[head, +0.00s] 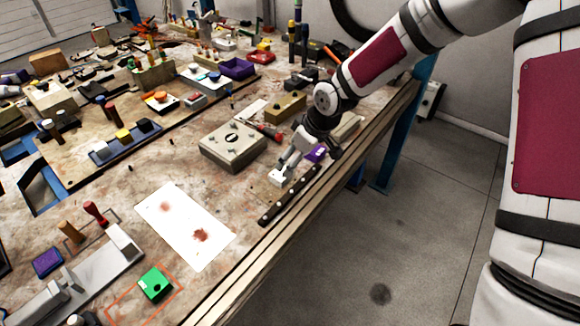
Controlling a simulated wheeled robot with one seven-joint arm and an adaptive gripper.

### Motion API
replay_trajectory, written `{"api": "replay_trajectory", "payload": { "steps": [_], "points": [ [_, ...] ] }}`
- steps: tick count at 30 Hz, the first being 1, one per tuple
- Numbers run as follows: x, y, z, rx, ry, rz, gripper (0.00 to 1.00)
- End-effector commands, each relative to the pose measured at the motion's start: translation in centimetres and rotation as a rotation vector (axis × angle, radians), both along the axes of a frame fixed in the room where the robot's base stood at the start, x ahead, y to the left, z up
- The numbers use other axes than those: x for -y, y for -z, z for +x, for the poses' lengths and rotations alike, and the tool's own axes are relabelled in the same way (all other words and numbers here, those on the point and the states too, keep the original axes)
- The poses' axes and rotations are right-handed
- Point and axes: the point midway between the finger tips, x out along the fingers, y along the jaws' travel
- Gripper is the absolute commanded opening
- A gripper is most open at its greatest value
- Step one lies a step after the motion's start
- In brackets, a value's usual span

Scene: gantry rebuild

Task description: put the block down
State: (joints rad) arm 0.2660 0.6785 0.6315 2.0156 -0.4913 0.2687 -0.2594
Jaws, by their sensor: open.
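A green block (155,285) with a dark spot and a pale patch sits on the workbench (170,157) near its front edge, inside a thin orange outline. My gripper (280,177) is low over the bench's right edge, well up and to the right of the green block. It is open, with pale fingertips next to a dark strip with light dots. No block shows clearly between the fingers. A purple block (47,262) lies at the lower left, apart from my gripper. A purple piece (316,153) is partly hidden behind my gripper.
A grey box with a dial (232,146) stands left of my gripper, beside a red screwdriver (262,129). The dark strip (290,195) runs along the bench edge. A stained white sheet (184,226) lies flat between gripper and green block. A grey metal fixture (85,275) stands lower left.

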Motion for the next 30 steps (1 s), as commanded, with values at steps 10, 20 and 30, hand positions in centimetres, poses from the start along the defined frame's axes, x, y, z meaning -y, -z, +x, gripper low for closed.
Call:
{"api": "replay_trajectory", "payload": {
  "steps": [10, 20, 30],
  "points": [
    [0.9, -2.7, -0.8, -0.001, 0.0, 0.0, 0.7],
    [3.1, -5.0, -1.7, 0.007, 0.045, -0.073, 0.7],
    [11.0, -15.0, -7.9, 0.046, 0.322, -0.257, 0.7]
  ]
}}
